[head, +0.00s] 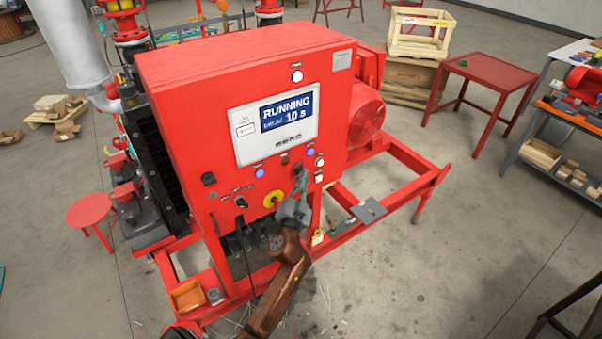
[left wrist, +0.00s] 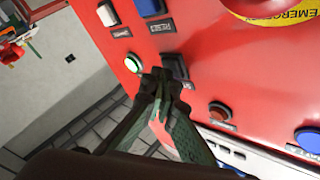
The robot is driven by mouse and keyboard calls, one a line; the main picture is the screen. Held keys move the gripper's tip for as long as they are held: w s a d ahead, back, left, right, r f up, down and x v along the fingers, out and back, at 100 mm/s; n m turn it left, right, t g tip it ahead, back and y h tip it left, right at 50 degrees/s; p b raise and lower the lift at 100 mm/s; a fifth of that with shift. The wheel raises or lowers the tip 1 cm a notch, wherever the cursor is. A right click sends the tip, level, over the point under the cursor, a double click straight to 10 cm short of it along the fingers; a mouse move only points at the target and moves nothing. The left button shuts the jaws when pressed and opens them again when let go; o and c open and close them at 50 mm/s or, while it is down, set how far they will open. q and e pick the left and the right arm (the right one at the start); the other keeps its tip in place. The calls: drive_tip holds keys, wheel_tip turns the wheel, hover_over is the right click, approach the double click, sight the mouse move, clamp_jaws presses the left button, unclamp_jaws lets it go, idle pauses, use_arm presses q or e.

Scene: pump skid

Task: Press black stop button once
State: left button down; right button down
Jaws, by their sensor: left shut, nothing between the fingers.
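The red pump-skid cabinet (head: 185,110) carries a button panel below a display (head: 287,112) reading RUNNING and 10 s. My left gripper (head: 299,178) is shut and empty, at the right part of the panel. In the left wrist view its fingertips (left wrist: 166,76) are at or very close to the red face, beside a lit white-green button (left wrist: 132,63). A dark block shows at the fingertips; I cannot tell whether it is the black stop button or fingertip, nor whether they touch. The right gripper is not in view.
A yellow emergency-stop surround (head: 272,198) is left of the gripper; blue buttons (head: 260,173) and a white button (head: 319,162) are nearby. A brownish-red button (left wrist: 218,112) lies right of the fingertips in the left wrist view. Red frame rails (head: 400,155) extend right.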

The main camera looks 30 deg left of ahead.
use_arm(q)
drive_tip(key=shift+w+a, duration=0.1)
drive_tip(key=shift+a, duration=0.1)
idle(0.3)
drive_tip(key=shift+d, duration=0.1)
drive_tip(key=shift+s+d, duration=0.35)
drive_tip(key=shift+d, duration=0.35)
drive_tip(key=shift+s+d+b, duration=0.15)
drive_tip(key=shift+s+d, duration=0.15)
drive_tip(key=shift+d, duration=0.5)
drive_tip(key=shift+s+d+b, duration=0.15)
drive_tip(key=shift+s+d, duration=0.2)
drive_tip(key=shift+d, duration=0.4)
drive_tip(key=shift+s+d+b, duration=0.15)
drive_tip(key=shift+s+d, duration=0.15)
drive_tip(key=shift+d, duration=0.5)
